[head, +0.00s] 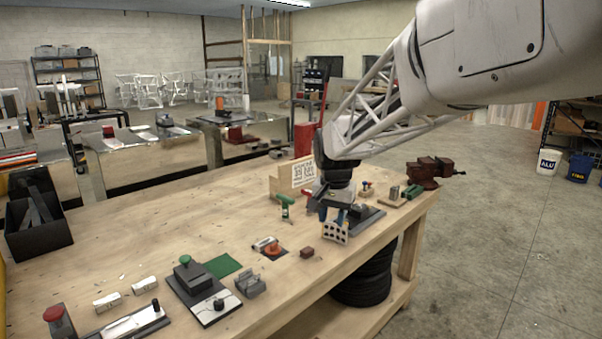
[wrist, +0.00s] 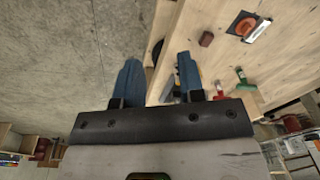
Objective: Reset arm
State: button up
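My gripper (head: 336,226) hangs above the workbench (head: 130,235) near its right front edge, fingers pointing down. In the wrist view its two blue fingers (wrist: 159,82) stand apart with nothing between them. The bench edge and grey floor show beyond the gap. My arm reaches in from the upper right of the head view. The bench surface directly under the gripper is partly hidden by it.
A dark red block (head: 307,252), an orange-and-metal tool (head: 268,246) and a green-handled tool (head: 285,206) lie left of the gripper. A QR-marked wooden block (head: 296,177) stands behind, a red vise (head: 428,172) to the right. Tyres (head: 365,285) sit below the bench.

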jog(key=s+d+f+n, duration=0.1)
jog(key=s+d, duration=0.2)
jog(key=s, duration=0.9)
jog(key=s+d+f+n+t, duration=0.1)
jog(key=s+d, duration=0.3)
jog(key=s, duration=0.8)
jog(key=s+d+f+n, duration=0.1)
jog(key=s+d+n, duration=0.1)
jog(key=s, duration=1)
jog(key=shift+s+d+f, duration=0.2)
jog(key=shift+s+d, duration=0.1)
jog(key=shift+d, duration=0.6)
